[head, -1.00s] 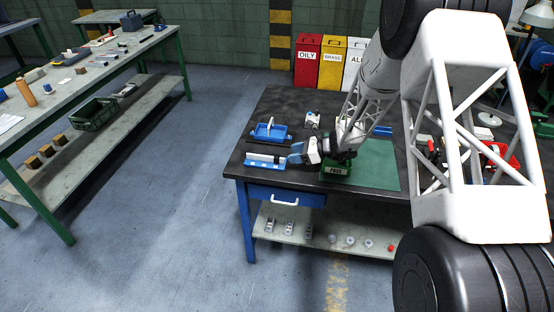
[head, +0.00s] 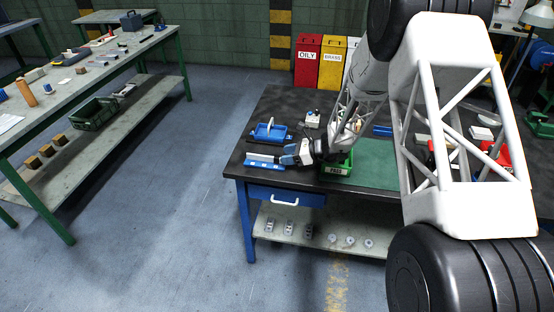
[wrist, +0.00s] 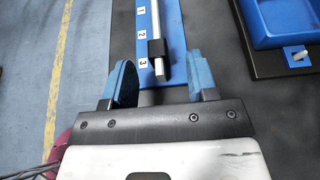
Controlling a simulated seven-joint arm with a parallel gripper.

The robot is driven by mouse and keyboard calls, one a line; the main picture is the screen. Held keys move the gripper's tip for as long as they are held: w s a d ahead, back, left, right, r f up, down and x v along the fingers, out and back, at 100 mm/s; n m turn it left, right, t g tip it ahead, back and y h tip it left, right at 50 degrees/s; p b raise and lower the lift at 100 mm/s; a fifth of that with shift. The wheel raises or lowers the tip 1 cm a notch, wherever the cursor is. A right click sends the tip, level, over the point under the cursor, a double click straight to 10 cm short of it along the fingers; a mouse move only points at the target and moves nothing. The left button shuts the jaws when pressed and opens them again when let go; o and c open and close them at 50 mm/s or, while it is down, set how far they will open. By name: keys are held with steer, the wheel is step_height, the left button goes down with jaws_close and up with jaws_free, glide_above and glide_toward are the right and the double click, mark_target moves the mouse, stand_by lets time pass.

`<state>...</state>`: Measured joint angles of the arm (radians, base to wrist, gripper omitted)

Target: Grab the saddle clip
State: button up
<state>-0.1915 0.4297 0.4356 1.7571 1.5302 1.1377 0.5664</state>
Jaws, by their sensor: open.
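A small black clip (wrist: 157,48), which looks like the saddle clip, sits over a pale bar (wrist: 163,22) on a blue strip (wrist: 146,24), beside the printed 3 in the wrist view. The strip also shows at the table's front left in the head view (head: 262,164). My gripper (wrist: 160,63) is open, with one blue finger on each side of the strip's near end. The clip lies between and slightly beyond the fingertips, with clear gaps. In the head view my gripper (head: 286,160) is at the strip's right end; the clip is too small to make out there.
A blue tray (head: 260,138) stands behind the strip; its corner shows at upper right in the wrist view (wrist: 262,40). A green PASS bin (head: 335,170) and green mat (head: 375,165) are to the right. The table's front edge is close.

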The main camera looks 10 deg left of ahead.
mark_target(278, 156)
steer(key=shift+x, duration=2.3)
steer(key=shift+s+r, duration=0.1)
steer(key=shift+s, duration=0.05)
jaws_close()
steer(key=shift+r, duration=0.15)
steer(key=shift+r, duration=1.75)
steer(key=s+d, duration=0.3)
steer(key=s, duration=0.4)
steer(key=s+d+r, duration=0.1)
steer(key=s+d, duration=0.2)
steer(key=s, duration=0.4)
steer(key=shift+s+d, duration=0.25)
steer(key=shift+s, duration=0.05)
